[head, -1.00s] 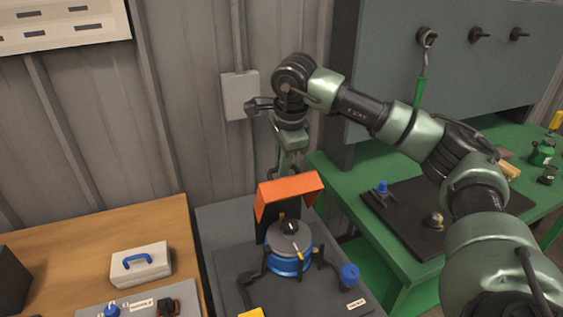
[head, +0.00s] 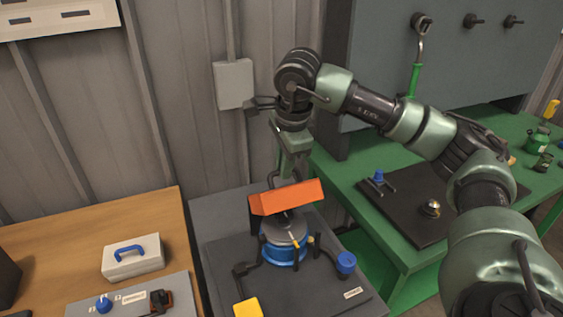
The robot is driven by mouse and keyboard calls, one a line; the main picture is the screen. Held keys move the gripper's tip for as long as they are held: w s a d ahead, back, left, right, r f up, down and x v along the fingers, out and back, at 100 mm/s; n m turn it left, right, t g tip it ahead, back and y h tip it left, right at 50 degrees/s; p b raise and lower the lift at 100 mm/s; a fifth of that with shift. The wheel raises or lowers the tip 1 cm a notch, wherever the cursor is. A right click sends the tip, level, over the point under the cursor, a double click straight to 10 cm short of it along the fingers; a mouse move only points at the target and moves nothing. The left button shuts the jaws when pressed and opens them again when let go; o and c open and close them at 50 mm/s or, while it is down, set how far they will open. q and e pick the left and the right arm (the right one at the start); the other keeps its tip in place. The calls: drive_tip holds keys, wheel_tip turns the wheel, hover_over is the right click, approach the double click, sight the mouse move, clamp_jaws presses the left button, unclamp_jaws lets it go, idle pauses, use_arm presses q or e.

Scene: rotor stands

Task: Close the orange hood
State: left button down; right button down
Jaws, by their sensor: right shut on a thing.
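The orange hood (head: 287,198) is tilted forward, partly over the rotor stand, with a dark side panel at its left edge. Below it the rotor (head: 285,252) shows a grey top disc and a blue ring, on a dark-legged stand. My right gripper (head: 287,178) reaches down behind the hood and is shut on it at its back edge. The fingertips are mostly hidden by the hood. My left gripper is not in view.
A blue knob (head: 346,263) and a yellow block (head: 248,308) are on the grey bench (head: 222,237). A white case (head: 133,257) with a blue handle stands on the wooden table at left. A green table (head: 400,250) with a black mat lies at right.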

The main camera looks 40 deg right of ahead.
drive_tip(key=shift+s+a+f+b, duration=0.15)
drive_tip(key=shift+s+f+b, duration=0.5)
drive_tip(key=shift+b, duration=0.1)
drive_tip(key=shift+s+f, duration=0.15)
drive_tip(key=shift+s, duration=0.1)
drive_tip(key=shift+s+a, duration=0.1)
drive_tip(key=shift+s, duration=0.05)
